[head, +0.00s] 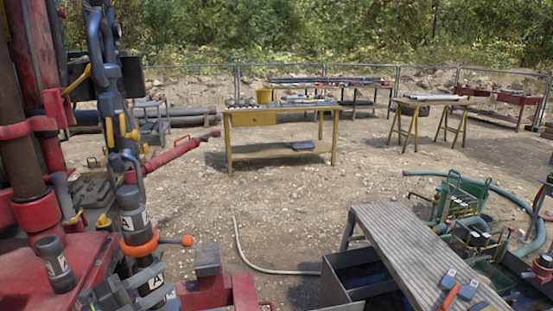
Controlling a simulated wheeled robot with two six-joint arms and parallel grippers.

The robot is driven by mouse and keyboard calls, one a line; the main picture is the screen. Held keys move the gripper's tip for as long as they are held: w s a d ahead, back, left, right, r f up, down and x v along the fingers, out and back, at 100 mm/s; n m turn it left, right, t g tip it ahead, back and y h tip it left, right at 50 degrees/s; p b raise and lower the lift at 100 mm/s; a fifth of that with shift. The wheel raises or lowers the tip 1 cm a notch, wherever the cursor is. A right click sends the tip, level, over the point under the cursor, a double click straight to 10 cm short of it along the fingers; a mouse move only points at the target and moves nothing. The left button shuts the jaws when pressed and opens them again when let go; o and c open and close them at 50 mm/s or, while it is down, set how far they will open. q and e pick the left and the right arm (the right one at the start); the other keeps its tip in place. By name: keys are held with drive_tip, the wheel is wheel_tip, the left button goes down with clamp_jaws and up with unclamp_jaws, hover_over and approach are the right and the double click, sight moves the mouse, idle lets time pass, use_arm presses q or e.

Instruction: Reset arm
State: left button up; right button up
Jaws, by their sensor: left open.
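My left gripper (157,283) is at the bottom left, low beside the drill rig's upright pipe with tag labels. Its two grey fingers point right and stand apart, with nothing seen between them. It is close to the lower pipe section, and I cannot tell whether it touches it. An orange clamp ring (138,246) with a handle sits around the pipe just above.
The red drill rig (30,160) fills the left side. The mud tank (338,282) with a ribbed grey cover (418,255) stands at the bottom right, near green pump equipment (462,198). A yellow workbench (280,118) stands farther back. Gravel ground between is mostly free, with a hose (243,255).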

use_arm(q)
drive_tip(key=s+a+f+n+y, duration=0.6)
drive_tip(key=n+y, duration=0.4)
drive_tip(key=n, duration=0.3)
drive_tip(key=s+a+f+n+y, duration=0.5)
drive_tip(key=s+a+n+y, duration=0.15)
drive_tip(key=n+y, duration=0.45)
drive_tip(key=s+d+f+n+g+h, duration=0.25)
drive_tip(key=s+f+g, duration=0.3)
drive_tip(key=s, duration=0.35)
drive_tip(key=s+d+f+n+g+h, duration=0.1)
drive_tip(key=s+d+f+g+h, duration=0.25)
drive_tip(key=s+f, duration=0.45)
wheel_tip(320, 180, down, 23)
drive_tip(key=s+g, duration=0.2)
drive_tip(key=s, duration=0.1)
drive_tip(key=s+f+g+p, duration=0.1)
drive_tip(key=s+f, duration=1.3)
drive_tip(key=shift+d, duration=0.3)
